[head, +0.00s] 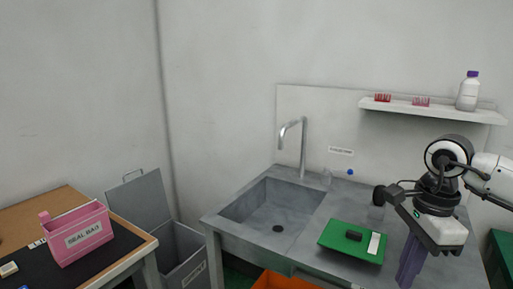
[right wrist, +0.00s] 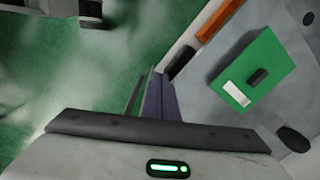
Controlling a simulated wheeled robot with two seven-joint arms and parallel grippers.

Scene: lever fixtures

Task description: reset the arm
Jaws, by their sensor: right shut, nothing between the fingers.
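My right gripper (head: 408,272) hangs at the right of the head view, its purple fingers pointing down by the front part of the grey counter (head: 327,205). The fingers are together with nothing between them. In the right wrist view the fingers (right wrist: 158,98) show beside the counter edge, with green floor (right wrist: 95,70) under much of that view. The right arm comes in from the right edge. My left gripper is in neither view.
A green board (head: 340,240) with a dark block lies on the counter left of my right gripper. A sink (head: 262,213) with a faucet (head: 303,145) is further left. A shelf (head: 430,108) holds a bottle (head: 467,94). A pink box (head: 78,238) sits on the left table.

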